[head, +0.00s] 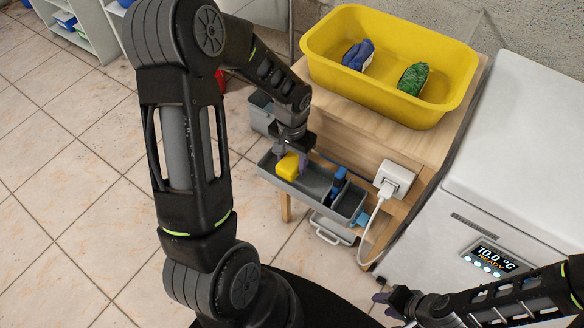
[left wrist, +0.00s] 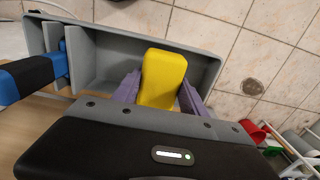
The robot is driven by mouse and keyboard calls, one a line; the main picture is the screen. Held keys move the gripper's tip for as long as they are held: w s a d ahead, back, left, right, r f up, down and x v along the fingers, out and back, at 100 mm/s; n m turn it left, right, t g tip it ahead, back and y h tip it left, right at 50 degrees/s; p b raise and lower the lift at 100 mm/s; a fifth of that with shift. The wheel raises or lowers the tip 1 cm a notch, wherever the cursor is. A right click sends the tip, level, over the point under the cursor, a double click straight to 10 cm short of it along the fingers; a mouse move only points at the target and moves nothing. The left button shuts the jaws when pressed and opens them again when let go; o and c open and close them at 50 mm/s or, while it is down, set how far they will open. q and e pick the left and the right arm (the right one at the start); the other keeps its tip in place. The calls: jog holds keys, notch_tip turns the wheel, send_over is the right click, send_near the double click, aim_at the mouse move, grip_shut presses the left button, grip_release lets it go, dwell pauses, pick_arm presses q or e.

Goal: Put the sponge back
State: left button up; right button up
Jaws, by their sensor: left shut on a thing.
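The yellow sponge (head: 288,167) is between the purple fingers of my left gripper (head: 292,158), which is shut on it. In the left wrist view the sponge (left wrist: 163,78) shows between both fingers, over the larger compartment of the grey caddy (left wrist: 212,70). The caddy (head: 318,180) hangs at the side of the wooden table in the head view. I cannot tell whether the sponge touches the caddy's floor. My right gripper (head: 388,304) is at the lower right, away from the caddy, with its fingertips apart and nothing visible between them.
A blue-handled tool (head: 338,182) stands in the caddy's smaller compartment. A yellow tub (head: 322,72) with a blue item (head: 358,55) and a green item (head: 412,79) is on the wooden table (head: 430,143). A white plug and cable (head: 388,188) and a white appliance (head: 520,150) are at right.

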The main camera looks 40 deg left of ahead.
aim_at(292, 169)
pick_arm(q)
jog(key=shift+f, duration=1.85)
jog(key=shift+f, duration=0.1)
jog(key=shift+f+b, duration=0.15)
jog(key=shift+b, duration=0.25)
jog(key=o, duration=1.3)
jog(key=shift+r, duration=0.25)
